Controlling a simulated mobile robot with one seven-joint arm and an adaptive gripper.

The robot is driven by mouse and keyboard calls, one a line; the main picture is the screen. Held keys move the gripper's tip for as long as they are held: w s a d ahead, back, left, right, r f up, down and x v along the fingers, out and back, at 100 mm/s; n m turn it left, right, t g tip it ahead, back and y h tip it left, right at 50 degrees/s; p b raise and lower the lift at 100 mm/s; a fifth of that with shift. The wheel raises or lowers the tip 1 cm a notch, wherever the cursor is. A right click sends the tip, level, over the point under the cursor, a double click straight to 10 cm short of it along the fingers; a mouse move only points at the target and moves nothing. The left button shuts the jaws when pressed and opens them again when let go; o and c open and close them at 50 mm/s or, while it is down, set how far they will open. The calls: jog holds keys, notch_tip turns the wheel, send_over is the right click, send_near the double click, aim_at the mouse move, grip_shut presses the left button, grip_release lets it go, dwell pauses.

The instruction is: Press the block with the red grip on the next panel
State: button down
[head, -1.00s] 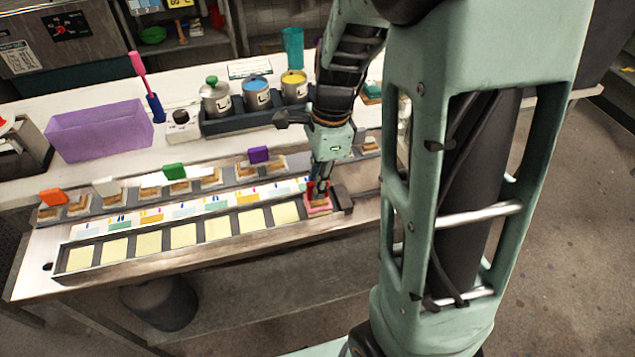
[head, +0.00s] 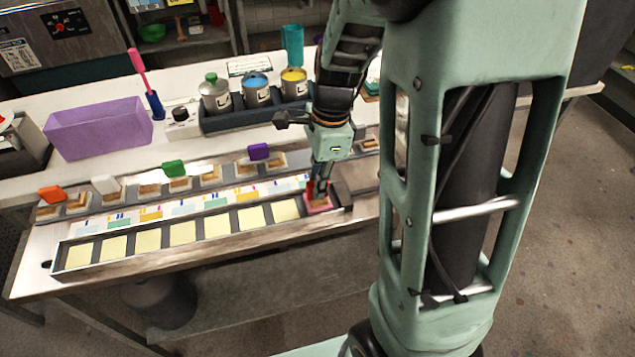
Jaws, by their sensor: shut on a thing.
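The block with the red grip (head: 311,188) is upright at the right end of the row of panels. My gripper (head: 319,190) points down and is shut on its red grip, partly hiding it. A pinkish pad or panel (head: 318,207) shows right under the block; I cannot tell whether the block touches it. Several pale yellow panels (head: 182,234) lie in a long dark tray (head: 165,258) to the left of the block, with no visible print on them.
Behind the tray, a rack holds blocks with orange (head: 51,193), white (head: 105,185), green (head: 174,168) and purple (head: 258,152) grips. A purple bin (head: 98,130) is at the left. A patterned strip (head: 180,212) lies between rack and tray.

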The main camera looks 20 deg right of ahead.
jog(key=shift+r+p, duration=3.3)
jog(key=shift+r, duration=0.2)
